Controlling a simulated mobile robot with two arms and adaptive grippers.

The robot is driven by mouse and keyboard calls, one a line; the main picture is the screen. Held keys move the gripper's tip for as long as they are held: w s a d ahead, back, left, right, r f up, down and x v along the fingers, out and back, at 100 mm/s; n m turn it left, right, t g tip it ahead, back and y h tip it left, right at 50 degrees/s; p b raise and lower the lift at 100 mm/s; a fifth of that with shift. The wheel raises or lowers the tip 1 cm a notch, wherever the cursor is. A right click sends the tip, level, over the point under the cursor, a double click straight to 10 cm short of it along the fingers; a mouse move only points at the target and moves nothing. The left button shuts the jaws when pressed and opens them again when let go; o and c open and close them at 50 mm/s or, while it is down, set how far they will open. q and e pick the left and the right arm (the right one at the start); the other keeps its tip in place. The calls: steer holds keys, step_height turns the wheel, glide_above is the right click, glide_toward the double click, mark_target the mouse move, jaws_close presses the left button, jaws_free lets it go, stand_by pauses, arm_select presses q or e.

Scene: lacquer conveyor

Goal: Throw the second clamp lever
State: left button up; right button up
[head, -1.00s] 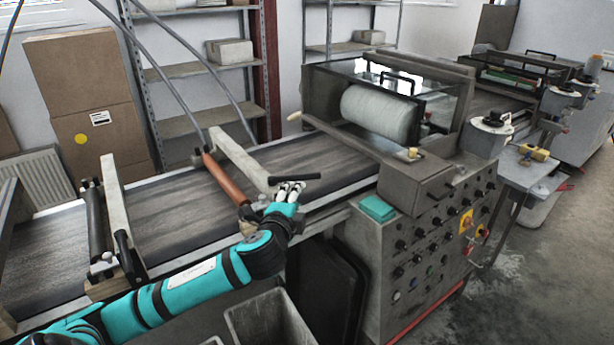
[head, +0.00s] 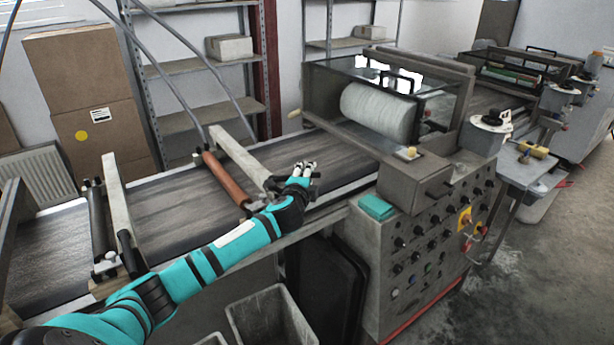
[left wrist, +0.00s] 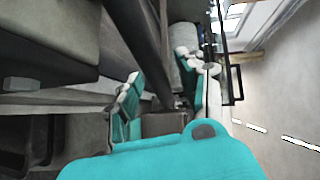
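My left gripper (head: 305,168) is above the near edge of the conveyor, at the near end of the second clamp, the one with the brown roller (head: 226,178) and pale bar (head: 243,158). The second clamp lever is largely hidden behind the gripper; I cannot tell whether they touch. The left wrist view shows the gripper's two teal fingers (left wrist: 170,80) spread apart, with a dark bar (left wrist: 145,40) running behind or between them. At the left, the other clamp has a black roller (head: 98,218) and a black lever handle (head: 128,252) leaning over the near edge. My right gripper is not in view.
The machine housing with a white roll (head: 378,112) stands right of the clamp, with a control panel (head: 430,245) below. The belt (head: 180,207) between the clamps is bare. A grey bin (head: 270,318) stands under my left arm.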

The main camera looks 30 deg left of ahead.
arm_select(q)
jaws_close()
steer(key=shift+s+d, duration=0.1)
stand_by(0.6)
steer(key=s+d+m+g+h, duration=0.1)
steer(key=s+m+g+h, duration=0.3)
steer(key=s+m+h, duration=0.6)
steer(key=shift+d+f+m+h, duration=0.25)
steer(key=shift+m+h, duration=1.45)
steer(key=shift+h, duration=1.7)
steer(key=shift+d, duration=0.15)
